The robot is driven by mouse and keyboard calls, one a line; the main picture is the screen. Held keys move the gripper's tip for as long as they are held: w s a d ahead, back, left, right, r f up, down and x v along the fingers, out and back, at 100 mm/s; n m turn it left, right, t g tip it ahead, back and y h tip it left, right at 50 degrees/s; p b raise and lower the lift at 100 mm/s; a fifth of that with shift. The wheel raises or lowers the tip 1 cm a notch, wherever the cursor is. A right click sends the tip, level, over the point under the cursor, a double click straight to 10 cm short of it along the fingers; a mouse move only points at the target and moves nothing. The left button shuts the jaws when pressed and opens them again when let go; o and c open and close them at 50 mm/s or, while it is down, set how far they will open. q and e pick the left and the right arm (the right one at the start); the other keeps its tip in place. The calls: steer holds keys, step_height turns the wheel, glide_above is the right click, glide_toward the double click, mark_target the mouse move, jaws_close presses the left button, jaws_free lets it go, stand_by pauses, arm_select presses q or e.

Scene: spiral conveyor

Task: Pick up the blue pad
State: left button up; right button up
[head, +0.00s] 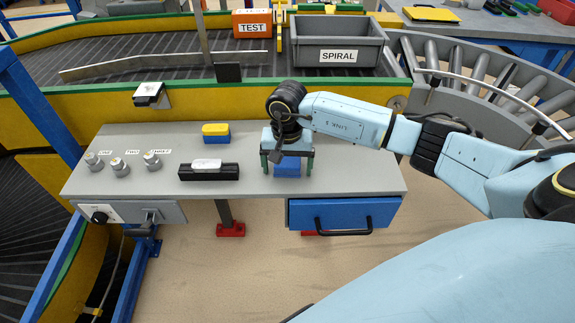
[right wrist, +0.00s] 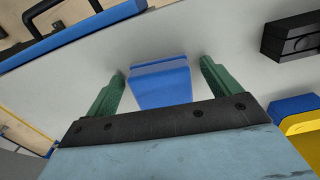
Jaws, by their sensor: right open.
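The blue pad (head: 287,167) lies on the grey bench top in the head view, right of the black holder. In the right wrist view the blue pad (right wrist: 160,82) sits between the two green fingers. My right gripper (head: 287,162) points down over the pad with one finger on either side. The right gripper also shows in the right wrist view (right wrist: 162,82), open, with a gap between each finger and the pad. Its upper part hides some of the pad in the head view. My left gripper is not in view.
The grey bench (head: 380,178) has a black holder with a white piece (head: 207,165), a yellow-and-blue block (head: 216,132) and several knobs at left. A blue drawer (head: 345,214) hangs below its front edge. The conveyor with a grey SPIRAL bin (head: 338,57) stands behind.

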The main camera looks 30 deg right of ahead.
mark_target(287, 164)
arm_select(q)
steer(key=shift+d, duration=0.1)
arm_select(e)
steer(key=shift+c, duration=1)
steer(key=c, duration=0.9)
steer(key=shift+o, duration=0.2)
step_height(287, 164, up, 9)
steer(key=shift+r+p, duration=0.1)
steer(key=shift+p, duration=0.3)
steer(key=shift+r, duration=0.25)
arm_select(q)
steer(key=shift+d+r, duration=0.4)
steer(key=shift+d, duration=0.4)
arm_select(e)
steer(key=shift+r, duration=0.15)
